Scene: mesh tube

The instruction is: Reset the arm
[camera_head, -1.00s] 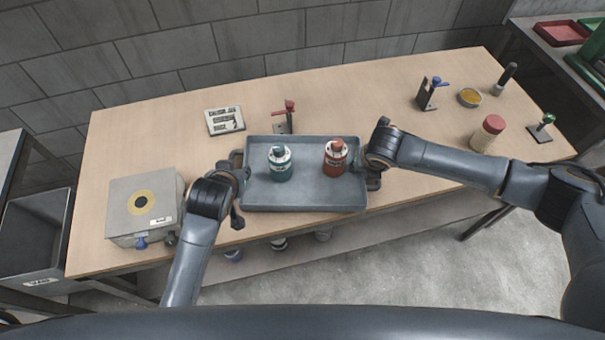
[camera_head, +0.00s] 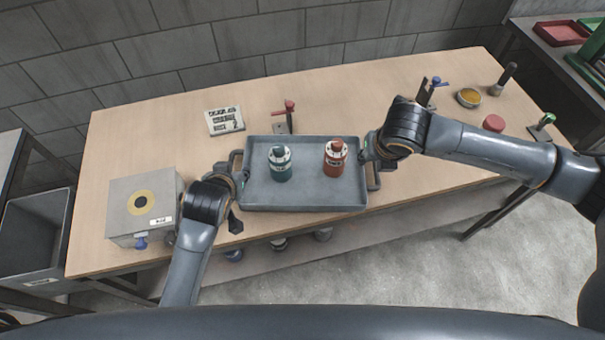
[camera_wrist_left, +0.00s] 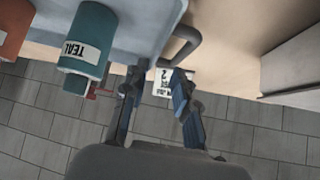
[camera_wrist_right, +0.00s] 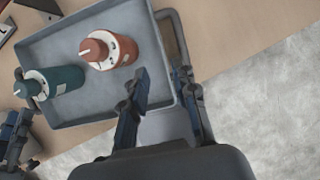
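A grey tray (camera_head: 310,199) sits on the wooden table with a handle at each end. It holds a teal bottle (camera_head: 281,168) on the left and a red bottle (camera_head: 334,162) on the right, both upright. My left gripper (camera_head: 242,182) is at the tray's left handle. In the left wrist view its fingers (camera_wrist_left: 152,105) are apart, with nothing between them, and the handle lies beyond. My right gripper (camera_head: 367,155) is at the tray's right end. In the right wrist view its fingers (camera_wrist_right: 162,90) are spread, with the tray's edge and handle in view past them.
A grey box (camera_head: 143,206) with a yellow ring stands left. A sign (camera_head: 225,120) and a red-topped clamp (camera_head: 288,112) are behind the tray. A yellow-filled bowl (camera_head: 468,97) and a red-lidded jar (camera_head: 494,123) are right, the jar mostly behind my right arm. The table's back middle is clear.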

